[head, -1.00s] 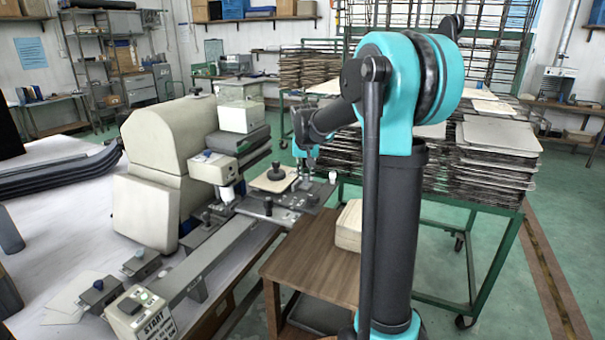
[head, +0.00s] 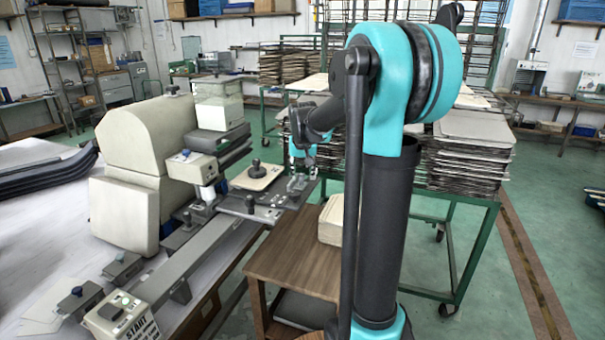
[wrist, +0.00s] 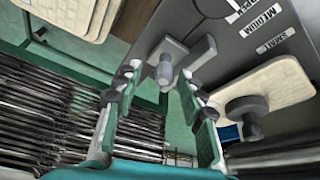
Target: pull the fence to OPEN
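The fence looks like a grey block and bar with a round upright knob (wrist: 165,72) on a dark plate (wrist: 228,58) in the wrist view.
A beige panel with a dark knob (head: 257,168) sits left of the fence. A cream machine (head: 150,150) stands behind it. A wooden table (head: 295,262) with stacked panels is in front, and a green rack of trays (head: 470,150) stands right. A START box (head: 120,315) is front left.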

